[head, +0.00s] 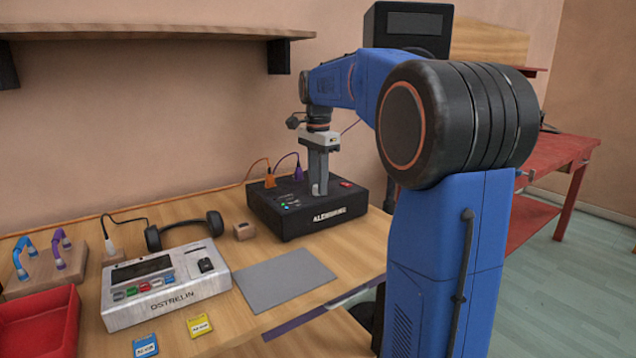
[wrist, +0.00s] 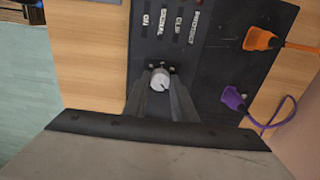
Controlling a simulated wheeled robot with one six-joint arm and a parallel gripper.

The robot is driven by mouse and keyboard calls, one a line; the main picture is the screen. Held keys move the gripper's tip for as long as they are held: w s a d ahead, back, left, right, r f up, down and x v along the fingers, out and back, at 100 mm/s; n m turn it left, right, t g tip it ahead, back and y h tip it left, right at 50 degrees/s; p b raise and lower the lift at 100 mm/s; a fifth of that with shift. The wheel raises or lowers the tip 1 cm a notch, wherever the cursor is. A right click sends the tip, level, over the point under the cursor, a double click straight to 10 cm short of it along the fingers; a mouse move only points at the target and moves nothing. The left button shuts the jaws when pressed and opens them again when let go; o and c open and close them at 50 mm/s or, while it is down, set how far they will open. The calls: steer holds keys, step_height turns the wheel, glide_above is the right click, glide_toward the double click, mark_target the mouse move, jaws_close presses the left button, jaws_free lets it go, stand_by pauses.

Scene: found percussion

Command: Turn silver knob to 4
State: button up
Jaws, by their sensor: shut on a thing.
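The silver knob (wrist: 159,79) sits on top of the black box (head: 340,222), whose front carries pale lettering. In the wrist view the knob is round and pale with a dark mark on its face, and it lies between my fingertips. My gripper (head: 318,188) points down over the box and is shut on the knob; in the wrist view its fingers (wrist: 160,86) close from both sides. Small pale marks show around the knob, but I cannot read any numbers. The box also shows in the wrist view (wrist: 215,65).
An orange plug (head: 269,180) and a purple plug (head: 298,173) with cables stand at the box's back. A grey console (head: 165,290), headphones (head: 185,231), a grey mat (head: 285,280) and a red tray (head: 40,325) share the wooden table. A shelf (head: 150,31) hangs above.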

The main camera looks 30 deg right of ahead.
stand_by(0.4)
steer(key=o, duration=1)
steer(key=shift+o, duration=0.2)
step_height(320, 180, up, 17)
steer(key=shift+r, duration=0.2)
